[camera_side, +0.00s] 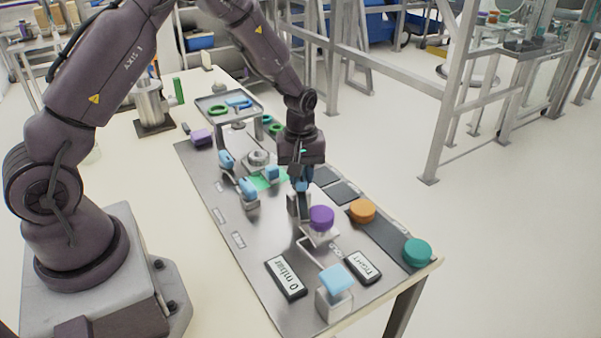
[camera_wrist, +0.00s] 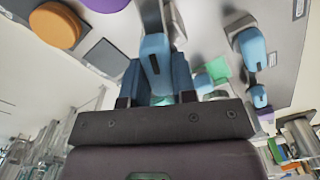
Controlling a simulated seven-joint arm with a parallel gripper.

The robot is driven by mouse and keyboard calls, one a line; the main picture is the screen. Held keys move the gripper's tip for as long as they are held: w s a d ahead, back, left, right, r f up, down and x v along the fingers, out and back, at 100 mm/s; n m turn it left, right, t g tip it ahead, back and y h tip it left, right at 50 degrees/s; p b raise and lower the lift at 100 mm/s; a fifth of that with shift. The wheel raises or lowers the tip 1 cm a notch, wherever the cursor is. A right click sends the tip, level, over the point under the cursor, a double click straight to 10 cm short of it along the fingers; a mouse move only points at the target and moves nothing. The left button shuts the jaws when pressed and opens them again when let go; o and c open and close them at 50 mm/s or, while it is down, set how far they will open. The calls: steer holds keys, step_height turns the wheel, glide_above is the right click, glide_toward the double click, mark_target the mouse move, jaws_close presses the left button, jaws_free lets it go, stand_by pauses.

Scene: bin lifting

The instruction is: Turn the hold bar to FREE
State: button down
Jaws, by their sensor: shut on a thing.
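My gripper (camera_side: 302,188) points down at the middle of the grey panel (camera_side: 222,187). In the wrist view its two fingers (camera_wrist: 157,82) are shut on a light-blue handle (camera_wrist: 155,52), which lies between them. I take this handle for the hold bar; in the side view the gripper mostly hides it. No FREE mark is readable, so I cannot tell which way the bar is set. A purple knob (camera_side: 321,217) stands just in front of the gripper. Two displays read "0 mbar" (camera_side: 286,277) and "TIGHT" (camera_side: 363,267).
Other light-blue handles stand at the front (camera_side: 336,279) and left of the gripper (camera_side: 248,187), near a green patch (camera_side: 262,183). Orange (camera_side: 362,210) and teal (camera_side: 417,251) knobs line the right edge. A raised tray (camera_side: 228,108) with rings stands behind.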

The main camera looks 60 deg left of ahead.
steer(key=m, duration=0.6)
steer(key=shift+m, duration=0.3)
steer(key=m, duration=0.6)
stand_by(0.4)
steer(key=c, duration=0.9)
jaws_free()
step_height(320, 180, up, 13)
